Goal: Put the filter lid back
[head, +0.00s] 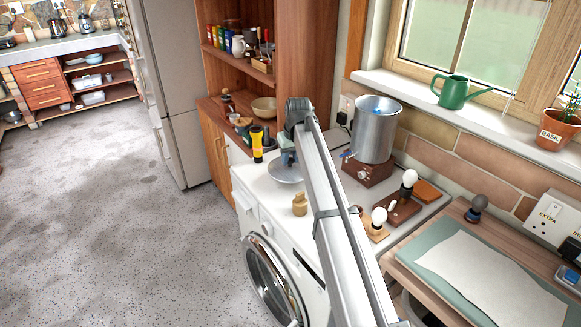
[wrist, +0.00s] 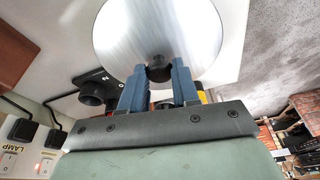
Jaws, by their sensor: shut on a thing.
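The filter lid is a round brushed-metal disc (head: 284,174) with a dark knob, held above the white washing machine top. In the wrist view the lid (wrist: 145,25) fills the top middle. My gripper (head: 286,156) is shut on its knob; the blue fingers (wrist: 159,80) stand on either side of it. The filter appears to be the tall metal cylinder (head: 374,135) with a blue tap on a dark red-brown base (head: 367,172), to the right of my gripper. I see no lid on the cylinder. My arm hides part of the worktop between them.
A yellow and black torch (head: 257,146) stands close left of the lid. A small brass weight (head: 300,204) sits nearer. Bulbs on wooden bases (head: 404,207) stand right of my arm. A window sill (head: 460,105) runs behind the cylinder.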

